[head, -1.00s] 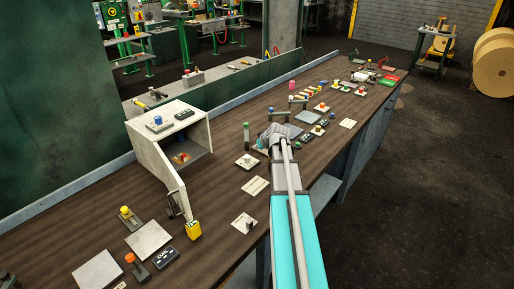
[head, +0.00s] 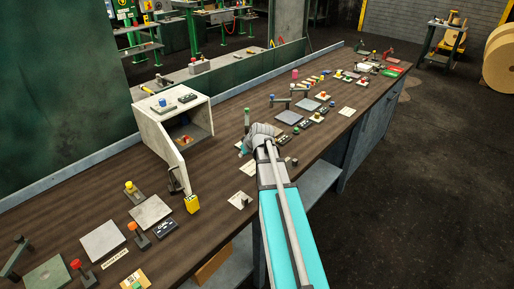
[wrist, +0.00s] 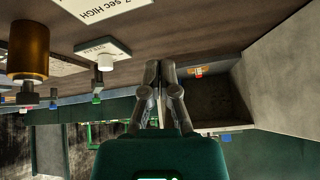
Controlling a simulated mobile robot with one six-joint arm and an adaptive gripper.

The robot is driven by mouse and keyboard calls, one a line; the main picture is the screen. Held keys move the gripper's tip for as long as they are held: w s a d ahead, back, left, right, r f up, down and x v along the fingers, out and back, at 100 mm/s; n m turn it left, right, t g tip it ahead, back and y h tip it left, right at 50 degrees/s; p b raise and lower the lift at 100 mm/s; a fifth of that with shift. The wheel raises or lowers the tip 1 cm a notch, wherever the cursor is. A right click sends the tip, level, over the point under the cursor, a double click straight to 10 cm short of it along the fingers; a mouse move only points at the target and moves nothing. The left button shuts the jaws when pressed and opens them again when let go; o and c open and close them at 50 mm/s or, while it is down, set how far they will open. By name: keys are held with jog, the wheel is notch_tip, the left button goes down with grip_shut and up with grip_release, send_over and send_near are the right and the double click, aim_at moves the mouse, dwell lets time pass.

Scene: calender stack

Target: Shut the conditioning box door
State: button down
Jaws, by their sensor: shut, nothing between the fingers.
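The conditioning box (head: 153,126) is a white open-fronted cabinet on the dark wooden bench. Its door (head: 176,164) stands wide open, swung out toward the near side, seen almost edge-on. A small red-topped item sits inside; the box interior also shows in the wrist view (wrist: 207,103). My gripper (head: 243,151) is to the right of the box, above the bench, apart from the door. In the wrist view my gripper (wrist: 158,66) has its fingers together with nothing between them. A pale panel of the box or door fills the right of that view.
Several buttons and plates crowd the bench's near-left and far parts. The bare bench (head: 216,172) lies between door and gripper.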

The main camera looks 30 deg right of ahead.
jog(key=s+a+g, duration=0.1)
jog(key=s+a, duration=0.1)
jog(key=a, duration=0.3)
jog(key=s+a+f+g, duration=0.1)
jog(key=s+a, duration=0.1)
jog(key=a, duration=0.2)
jog(key=s+a+f+g, duration=0.1)
jog(key=s+a, duration=0.1)
jog(key=a, duration=0.3)
jog(key=shift+a+f, duration=0.1)
jog(key=shift+a, duration=0.25)
jog(key=s+a+g, duration=0.1)
jog(key=s+a, duration=0.3)
jog(key=a, duration=0.1)
jog(key=s+a+f+g, duration=0.1)
jog(key=s+a, duration=0.1)
jog(key=a, duration=0.1)
jog(key=shift+s+a+g, duration=0.25)
jog(key=shift+s+g, duration=0.05)
jog(key=shift+s, duration=0.05)
jog(key=shift+g+h, duration=0.4)
jog(key=shift+g, duration=0.2)
jog(key=s+a, duration=0.1)
jog(key=s, duration=0.1)
jog(key=s+a, duration=0.1)
jog(key=s, duration=0.1)
jog(key=shift+s+a, duration=0.1)
jog(key=shift+a, duration=0.1)
jog(key=shift+s+a, duration=0.15)
jog(key=shift+a, duration=0.05)
